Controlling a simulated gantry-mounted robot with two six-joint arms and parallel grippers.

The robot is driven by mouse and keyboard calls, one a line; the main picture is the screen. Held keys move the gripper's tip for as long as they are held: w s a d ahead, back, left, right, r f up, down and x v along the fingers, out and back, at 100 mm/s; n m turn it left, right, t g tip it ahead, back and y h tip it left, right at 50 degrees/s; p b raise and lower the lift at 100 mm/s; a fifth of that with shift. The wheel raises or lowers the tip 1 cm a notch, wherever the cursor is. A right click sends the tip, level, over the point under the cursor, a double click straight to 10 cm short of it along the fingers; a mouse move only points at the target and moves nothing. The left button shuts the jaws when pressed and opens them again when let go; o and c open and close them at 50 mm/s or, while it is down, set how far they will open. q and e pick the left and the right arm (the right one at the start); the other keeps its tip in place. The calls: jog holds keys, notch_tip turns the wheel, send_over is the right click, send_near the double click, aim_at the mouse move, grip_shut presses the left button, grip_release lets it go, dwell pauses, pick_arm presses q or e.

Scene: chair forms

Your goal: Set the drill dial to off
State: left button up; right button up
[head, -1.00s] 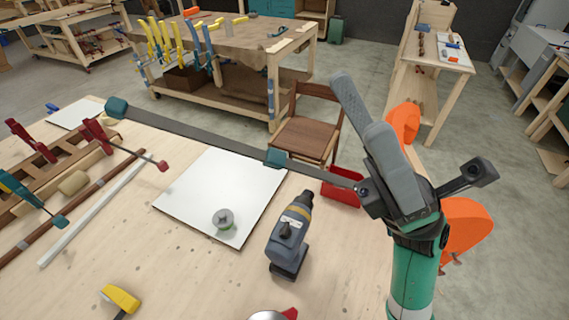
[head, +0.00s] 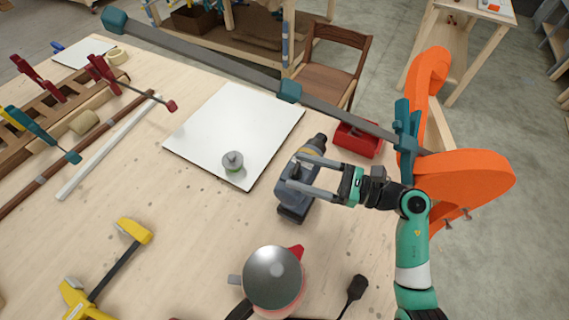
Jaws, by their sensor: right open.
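The drill (head: 293,207) is a grey-blue cordless tool with a dark yellow band, on the workbench right of a white board (head: 235,125). My right gripper (head: 291,171) reaches in from the right, with its two grey fingers spread apart over the drill body, pointing left. The fingers cover part of the drill, and I cannot make out the dial or its setting. I cannot tell whether the fingertips touch the drill. My left gripper is not in view.
A long bar clamp (head: 215,65) and orange curved chair forms (head: 470,180) lie behind and right of my arm. A red tray (head: 358,140) is beyond the drill. A round metal-topped object (head: 272,277) is in front.

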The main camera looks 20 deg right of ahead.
aim_at(294, 169)
jog(key=x, duration=0.4)
jog(key=shift+w+a, duration=0.15)
jog(key=shift+a, duration=0.1)
jog(key=shift+c, duration=0.3)
